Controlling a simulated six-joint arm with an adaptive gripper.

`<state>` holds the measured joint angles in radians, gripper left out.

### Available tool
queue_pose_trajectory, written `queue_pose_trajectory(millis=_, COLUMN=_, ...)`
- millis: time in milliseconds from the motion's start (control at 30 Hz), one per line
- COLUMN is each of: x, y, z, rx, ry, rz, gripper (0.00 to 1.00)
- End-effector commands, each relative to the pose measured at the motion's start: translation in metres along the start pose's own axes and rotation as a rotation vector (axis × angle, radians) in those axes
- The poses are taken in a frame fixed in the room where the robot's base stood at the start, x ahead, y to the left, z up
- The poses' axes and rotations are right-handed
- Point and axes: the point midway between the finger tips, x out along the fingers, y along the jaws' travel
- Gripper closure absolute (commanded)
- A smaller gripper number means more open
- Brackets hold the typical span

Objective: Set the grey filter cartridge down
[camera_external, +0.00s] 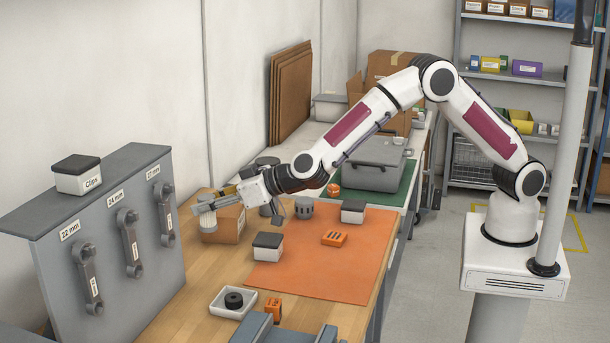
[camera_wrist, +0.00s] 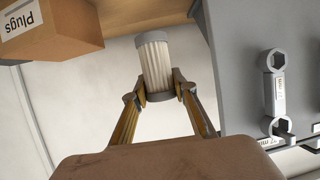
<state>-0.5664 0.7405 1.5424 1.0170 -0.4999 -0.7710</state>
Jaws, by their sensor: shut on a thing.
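The filter cartridge shows in the wrist view (camera_wrist: 155,62) as a pale pleated cylinder with grey end caps. My gripper (camera_wrist: 161,93) is shut on it, with a finger on each side of one end cap.
A grey panel (camera_external: 60,262) with hanging wrenches stands to the left. The box labelled Plugs (camera_wrist: 50,32) is close by. An orange mat (camera_external: 320,272) holds a black-lidded box (camera_external: 267,247) and an orange block (camera_external: 334,239). A white tray (camera_external: 216,308) sits in front.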

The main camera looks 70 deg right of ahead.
Motion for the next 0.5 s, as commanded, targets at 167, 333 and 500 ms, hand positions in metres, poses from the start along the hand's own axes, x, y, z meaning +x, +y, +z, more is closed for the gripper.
queue_pose_trajectory(millis=167, x=-0.003, y=0.003, z=-0.010, rx=0.007, ry=0.012, rz=0.001, gripper=0.96)
queue_pose_trajectory(millis=333, x=-0.014, y=0.011, z=-0.021, rx=0.015, ry=0.019, rz=0.007, gripper=0.96)
queue_pose_trajectory(millis=500, x=-0.034, y=0.034, z=-0.019, rx=0.032, ry=0.007, rz=0.045, gripper=0.96)
